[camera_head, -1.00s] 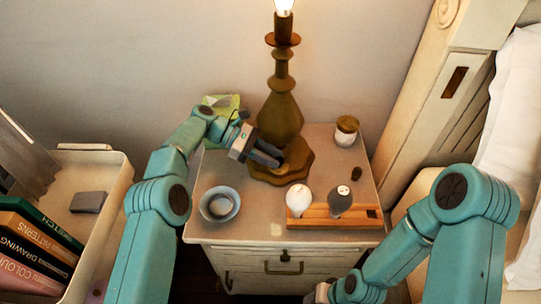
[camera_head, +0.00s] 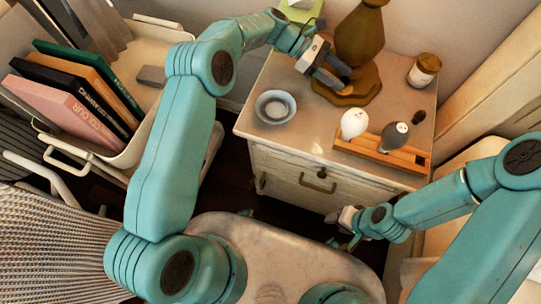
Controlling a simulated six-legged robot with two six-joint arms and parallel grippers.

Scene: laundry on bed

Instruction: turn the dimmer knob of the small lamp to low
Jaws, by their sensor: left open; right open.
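The small lamp (camera_head: 360,38) stands at the back of the nightstand (camera_head: 290,130). Its brown turned body and wide base show, and its top is out of the frame. My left gripper (camera_head: 345,78) is open at the left front side of the lamp's base, with its fingers close to the base. The dimmer knob cannot be made out; the fingers may cover it. My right gripper (camera_head: 345,230) is low in front of the nightstand, away from the lamp, and its fingers are hard to see.
A bowl (camera_head: 275,107) sits at the nightstand's left front. A wooden tray (camera_head: 370,153) holds a white bulb-shaped item (camera_head: 354,123) and a dark one (camera_head: 394,136). A lidded jar (camera_head: 424,70) and small dark cap (camera_head: 418,117) stand right. Books (camera_head: 75,105) fill a cart at left.

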